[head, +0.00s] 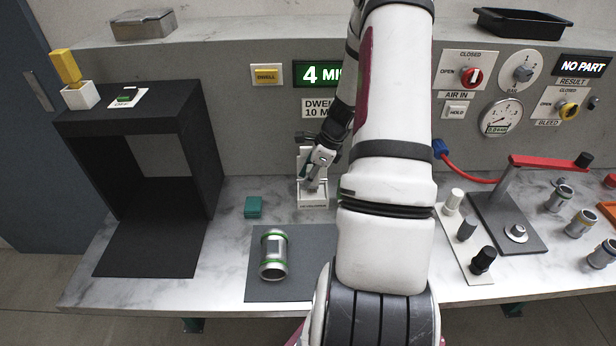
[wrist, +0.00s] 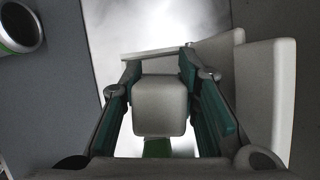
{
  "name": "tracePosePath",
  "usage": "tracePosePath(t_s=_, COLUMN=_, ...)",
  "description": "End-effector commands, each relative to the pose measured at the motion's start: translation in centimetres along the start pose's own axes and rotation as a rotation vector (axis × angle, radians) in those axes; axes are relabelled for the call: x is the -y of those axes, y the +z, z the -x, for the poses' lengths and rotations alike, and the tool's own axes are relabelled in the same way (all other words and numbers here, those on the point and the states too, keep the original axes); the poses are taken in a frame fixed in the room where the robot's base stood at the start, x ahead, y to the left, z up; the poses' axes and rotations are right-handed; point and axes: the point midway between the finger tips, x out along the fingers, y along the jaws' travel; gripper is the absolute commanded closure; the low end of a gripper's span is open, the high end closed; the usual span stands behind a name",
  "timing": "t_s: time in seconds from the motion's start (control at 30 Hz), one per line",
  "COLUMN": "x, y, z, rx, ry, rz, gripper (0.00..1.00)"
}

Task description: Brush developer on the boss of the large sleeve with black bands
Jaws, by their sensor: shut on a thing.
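My gripper (head: 318,160) is at the white holder (head: 313,196) at the back of the bench. In the wrist view my gripper (wrist: 160,100) is shut on a pale block-shaped handle (wrist: 160,106), with a green part below it. I take it for the brush; its bristles are hidden. A metal sleeve (head: 273,256) with green bands lies on the dark mat (head: 310,292); its end also shows in the wrist view (wrist: 22,25).
A black booth (head: 200,150) stands at the left, with a yellow-topped white block on it. A teal block (head: 253,207) lies near the mat. A red-levered stand (head: 510,235) and a strip of white, grey and black plugs (head: 466,228) are right of my arm.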

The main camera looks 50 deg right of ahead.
Motion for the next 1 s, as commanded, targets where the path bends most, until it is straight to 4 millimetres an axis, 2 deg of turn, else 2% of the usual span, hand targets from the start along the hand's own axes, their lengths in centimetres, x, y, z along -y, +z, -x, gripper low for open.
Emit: tracePosePath(t_s=1.0, x=0.00, y=-0.36, z=-0.86, rx=0.000, ry=0.000, rz=0.000, gripper=0.99)
